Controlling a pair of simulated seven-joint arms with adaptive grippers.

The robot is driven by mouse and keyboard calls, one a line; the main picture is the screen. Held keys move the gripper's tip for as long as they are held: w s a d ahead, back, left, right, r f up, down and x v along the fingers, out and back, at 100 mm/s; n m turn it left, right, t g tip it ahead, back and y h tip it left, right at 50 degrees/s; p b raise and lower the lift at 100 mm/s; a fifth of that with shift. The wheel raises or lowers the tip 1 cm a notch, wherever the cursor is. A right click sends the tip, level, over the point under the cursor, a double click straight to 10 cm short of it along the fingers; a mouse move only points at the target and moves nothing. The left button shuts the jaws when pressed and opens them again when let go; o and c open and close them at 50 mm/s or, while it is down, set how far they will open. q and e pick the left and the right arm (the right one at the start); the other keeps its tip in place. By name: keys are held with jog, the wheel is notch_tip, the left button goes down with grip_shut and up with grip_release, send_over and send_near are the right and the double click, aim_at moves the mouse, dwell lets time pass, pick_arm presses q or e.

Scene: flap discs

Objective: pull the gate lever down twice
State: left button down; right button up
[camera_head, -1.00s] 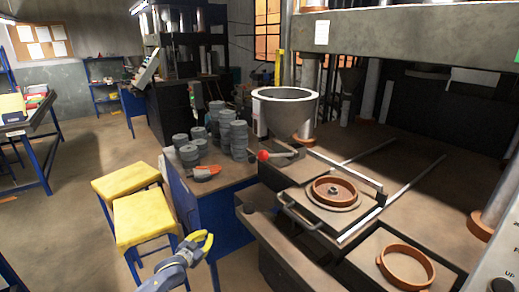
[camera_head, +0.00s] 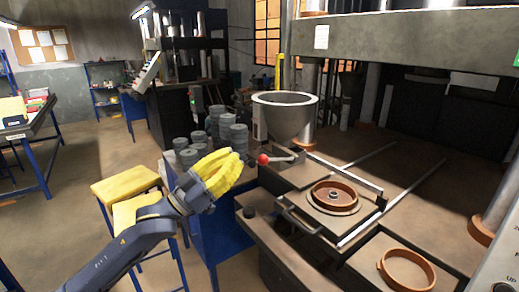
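The gate lever (camera_head: 283,159) is a short metal bar with a red ball knob (camera_head: 263,160) at its left end. It sits below the grey hopper (camera_head: 285,120) and runs roughly level. My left gripper (camera_head: 234,162) has yellow fingers and is just left of the red knob, apart from it as far as I can tell. Its fingers overlap from this angle, so whether they are open is unclear. It hides part of the bench with the grey discs (camera_head: 235,139). My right gripper is not in view.
Right of the lever, a brown ring mould (camera_head: 334,194) sits on a plate with a handle. Another brown ring (camera_head: 407,269) lies at the lower right. Yellow stools (camera_head: 124,182) stand at the left. A thick press beam (camera_head: 420,38) spans above.

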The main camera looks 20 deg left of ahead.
aim_at(259, 159)
pick_arm(q)
jog(key=shift+n, duration=0.3)
jog(key=x, duration=0.9)
jog(key=shift+w+d+r, duration=0.2)
jog(key=shift+r, duration=0.05)
jog(key=shift+w+d+f, duration=0.1)
jog(key=shift+w+f, duration=0.05)
jog(key=shift+f, duration=0.15)
jog(key=shift+s+a+f, duration=0.15)
jog(key=shift+f, duration=0.65)
jog(key=shift+s+a+f, duration=0.15)
jog(key=shift+f, duration=0.7)
jog(key=shift+f, duration=0.15)
jog(key=shift+f+t, duration=0.1)
jog(key=shift+t, duration=0.2)
jog(key=shift+s+a+f+t+h, duration=0.1)
jog(key=shift+s+f+t+h, duration=0.05)
jog(key=shift+t+h, duration=0.2)
